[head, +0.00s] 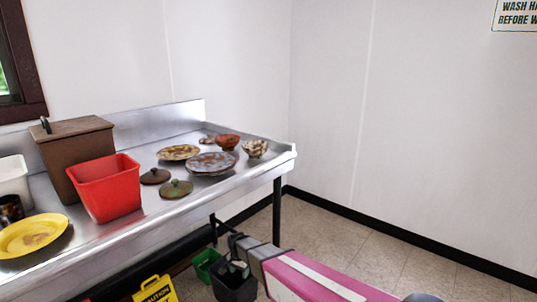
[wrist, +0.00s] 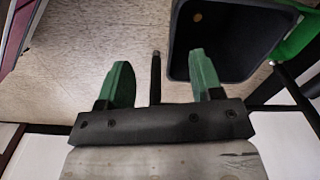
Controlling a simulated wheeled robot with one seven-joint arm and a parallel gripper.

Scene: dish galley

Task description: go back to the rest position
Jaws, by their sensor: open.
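My gripper (head: 238,262) is at the lower middle of the head view, in front of and below the metal counter (head: 160,213). In the wrist view my gripper (wrist: 163,85) shows two green fingers spread wide apart with nothing between them. A dark bin (head: 240,288) stands on the floor by my gripper, and in the wrist view the dark bin (wrist: 222,30) lies beyond the right finger. I cannot tell whether they touch.
A green bin (head: 207,265) and a yellow caution sign (head: 158,290) stand below the counter. The counter holds a red bin (head: 104,190), a brown box (head: 78,150), a yellow plate (head: 33,236), and several plates, bowls and lids. The floor (head: 390,262) at right is clear.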

